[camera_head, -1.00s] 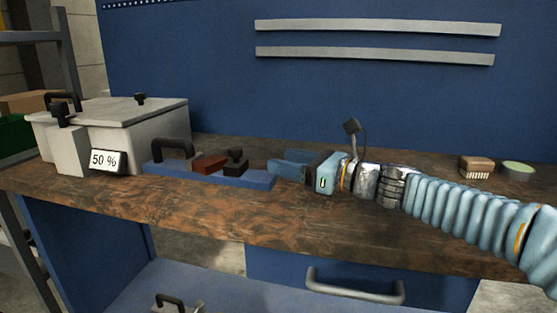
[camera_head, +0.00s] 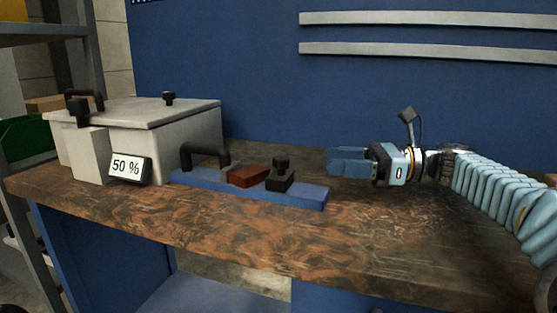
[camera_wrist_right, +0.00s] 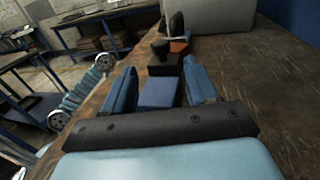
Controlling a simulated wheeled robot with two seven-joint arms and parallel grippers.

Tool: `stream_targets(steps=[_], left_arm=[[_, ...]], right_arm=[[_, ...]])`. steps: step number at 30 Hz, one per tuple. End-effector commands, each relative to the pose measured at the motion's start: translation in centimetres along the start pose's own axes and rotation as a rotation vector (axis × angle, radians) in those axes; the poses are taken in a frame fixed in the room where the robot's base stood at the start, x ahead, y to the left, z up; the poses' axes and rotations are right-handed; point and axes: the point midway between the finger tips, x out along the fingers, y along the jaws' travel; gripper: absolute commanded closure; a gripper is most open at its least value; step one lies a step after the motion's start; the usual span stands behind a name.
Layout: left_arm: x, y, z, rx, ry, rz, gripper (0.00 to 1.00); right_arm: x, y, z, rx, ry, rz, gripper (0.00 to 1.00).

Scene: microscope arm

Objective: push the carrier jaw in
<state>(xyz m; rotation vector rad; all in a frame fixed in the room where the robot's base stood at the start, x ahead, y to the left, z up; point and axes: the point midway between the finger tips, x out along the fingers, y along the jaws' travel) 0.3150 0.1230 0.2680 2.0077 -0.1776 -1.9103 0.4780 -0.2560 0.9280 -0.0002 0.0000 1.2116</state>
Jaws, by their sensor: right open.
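A blue carrier (camera_head: 310,196) lies on the wooden bench. On it sit a black arched handle (camera_head: 205,153), a red-brown block (camera_head: 250,176) and a black jaw with a knob (camera_head: 280,178). The red-brown block and the jaw are close together. My right gripper (camera_head: 346,161) is open and empty, just beyond the carrier's right end, pointing left. In the right wrist view, the carrier's blue end (camera_wrist_right: 160,93) shows between the two spread fingers, with the black jaw (camera_wrist_right: 163,65) ahead. I cannot tell whether the fingers touch the carrier.
A white lidded box (camera_head: 165,128) with a "50 %" display (camera_head: 129,168) stands left of the carrier, close to it. A blue wall panel (camera_head: 260,60) with two grey rails rises behind. The bench front (camera_head: 260,240) is clear.

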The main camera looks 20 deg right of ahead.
Motion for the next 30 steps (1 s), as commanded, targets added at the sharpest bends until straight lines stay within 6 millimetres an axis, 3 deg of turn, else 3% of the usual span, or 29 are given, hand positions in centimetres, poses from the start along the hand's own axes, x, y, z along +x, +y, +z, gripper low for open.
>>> stream_targets(steps=[6,13,18,27,30], left_arm=[[0.3,-0.2,-0.1,-0.001,0.002,-0.001,0.0],[0.3,-0.2,-0.1,-0.002,0.002,-0.002,0.0],[0.3,-0.3,-0.1,-0.002,0.002,-0.002,0.0],[0.3,-0.2,-0.1,-0.002,0.002,-0.002,0.0],[0.3,-0.2,-0.1,-0.002,0.002,-0.002,0.0]], right_arm=[[5.3,0.1,-0.1,0.0,0.0,0.004,0.42],[9.5,0.0,0.0,0.0,0.0,0.002,0.42],[10.9,0.0,0.0,0.0,0.0,0.0,0.42],[11.1,0.0,0.0,0.0,0.0,-0.001,0.42],[11.1,0.0,0.0,0.0,0.0,-0.001,0.58]])
